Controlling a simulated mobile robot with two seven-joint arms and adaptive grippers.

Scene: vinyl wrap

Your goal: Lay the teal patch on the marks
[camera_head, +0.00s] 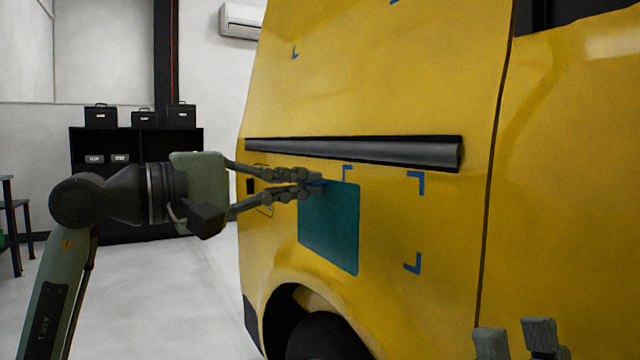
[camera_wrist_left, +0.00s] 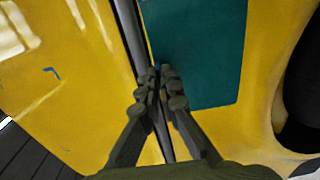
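The teal patch (camera_head: 330,230) hangs in front of the yellow van's side, below the dark trim strip. My left gripper (camera_head: 322,185) is shut on its upper left corner. In the left wrist view the fingertips (camera_wrist_left: 160,78) are close together at the patch (camera_wrist_left: 205,60) edge. Blue corner marks show at upper left (camera_head: 347,172), upper right (camera_head: 417,182) and lower right (camera_head: 413,263). The patch lies left of the two right marks; a lower left mark is not visible. My right gripper (camera_head: 515,340) shows only its fingertips at the bottom edge, apart and empty.
The dark trim strip (camera_head: 355,152) runs just above the left gripper. A wheel arch (camera_head: 290,290) lies below the patch. Other blue marks (camera_head: 295,53) are higher on the van. A black shelf (camera_head: 135,190) with cases stands behind my left arm.

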